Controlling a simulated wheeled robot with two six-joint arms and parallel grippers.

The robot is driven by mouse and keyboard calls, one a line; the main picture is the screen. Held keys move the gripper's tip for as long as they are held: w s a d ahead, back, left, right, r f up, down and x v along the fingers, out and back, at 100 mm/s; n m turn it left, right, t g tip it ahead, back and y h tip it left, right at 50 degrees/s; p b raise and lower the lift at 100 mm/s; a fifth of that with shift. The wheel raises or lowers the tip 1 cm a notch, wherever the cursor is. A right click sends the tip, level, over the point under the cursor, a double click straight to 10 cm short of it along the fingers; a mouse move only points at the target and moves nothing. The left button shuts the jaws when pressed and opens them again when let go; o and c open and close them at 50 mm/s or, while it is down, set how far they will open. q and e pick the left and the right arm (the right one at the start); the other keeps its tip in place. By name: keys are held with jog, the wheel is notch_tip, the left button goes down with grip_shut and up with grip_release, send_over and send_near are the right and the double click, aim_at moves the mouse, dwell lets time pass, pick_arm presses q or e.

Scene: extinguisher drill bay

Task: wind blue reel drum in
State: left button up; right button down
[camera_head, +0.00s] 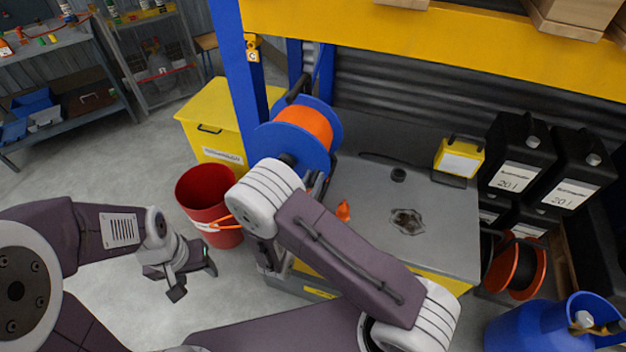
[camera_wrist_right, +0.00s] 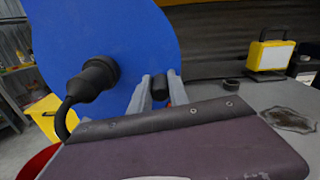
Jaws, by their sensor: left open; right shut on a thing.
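The blue reel drum (camera_head: 290,145), wound with orange cable (camera_head: 310,122), stands at the near left edge of the grey bench. In the right wrist view its blue side disc (camera_wrist_right: 115,35) fills the upper left. A black plug with a cable (camera_wrist_right: 95,78) sits on the disc. My right gripper (camera_wrist_right: 160,92) is shut on a short black crank knob (camera_wrist_right: 160,85) beside the disc. In the head view that gripper is mostly hidden behind my right arm. My left gripper (camera_head: 190,282) is open and empty above the floor at lower left.
A red bucket (camera_head: 205,190) and a yellow bin (camera_head: 205,125) stand left of the reel. On the grey bench top (camera_head: 440,235) are a small orange item (camera_head: 343,210) and a yellow lamp (camera_head: 460,157). Black canisters (camera_head: 520,150) stand right. A yellow shelf beam (camera_head: 400,38) crosses above.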

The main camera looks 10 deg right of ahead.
jog(key=shift+f, duration=0.15)
dwell(0.8)
